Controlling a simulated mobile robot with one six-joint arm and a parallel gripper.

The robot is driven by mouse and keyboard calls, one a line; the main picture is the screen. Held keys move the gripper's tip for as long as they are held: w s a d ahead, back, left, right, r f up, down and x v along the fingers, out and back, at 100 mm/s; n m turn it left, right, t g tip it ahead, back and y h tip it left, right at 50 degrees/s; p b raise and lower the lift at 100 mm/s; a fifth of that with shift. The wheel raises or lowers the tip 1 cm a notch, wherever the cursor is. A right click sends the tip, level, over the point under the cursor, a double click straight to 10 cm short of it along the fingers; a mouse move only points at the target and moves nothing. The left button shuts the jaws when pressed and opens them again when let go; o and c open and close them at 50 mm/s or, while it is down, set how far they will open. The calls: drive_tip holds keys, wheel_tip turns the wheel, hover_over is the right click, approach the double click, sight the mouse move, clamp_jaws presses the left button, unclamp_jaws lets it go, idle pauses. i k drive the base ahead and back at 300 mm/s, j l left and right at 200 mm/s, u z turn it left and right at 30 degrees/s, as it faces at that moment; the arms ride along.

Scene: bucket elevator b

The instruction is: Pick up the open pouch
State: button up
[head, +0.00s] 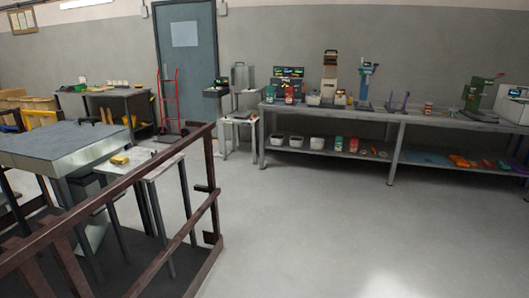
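I cannot make out for sure which item is the open pouch. Several small packs, too small to tell apart, are on the long workbench (430,117) at the back right. Among them are a red pack (289,93) and a green pack (274,91) near its left end. More small orange and red items (461,161) lie on its lower shelf (345,151). A small yellow item (120,159) sits on the white table (148,165) at the left. My gripper is not in view.
A brown railing (110,200) crosses the left foreground in front of a large grey-topped table (62,145). A red hand truck (170,103) stands by the blue door (187,65). The floor (330,230) before the workbench is clear.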

sight(289, 90)
drive_tip(key=i, duration=6.7)
drive_tip(key=i+j+z, duration=0.15)
drive_tip(key=i+z, duration=0.25)
drive_tip(key=i, duration=0.2)
drive_tip(key=i+j+z, duration=0.4)
drive_tip(key=i, duration=0.2)
drive_tip(key=i+j+z, duration=0.4)
drive_tip(key=i, duration=0.15)
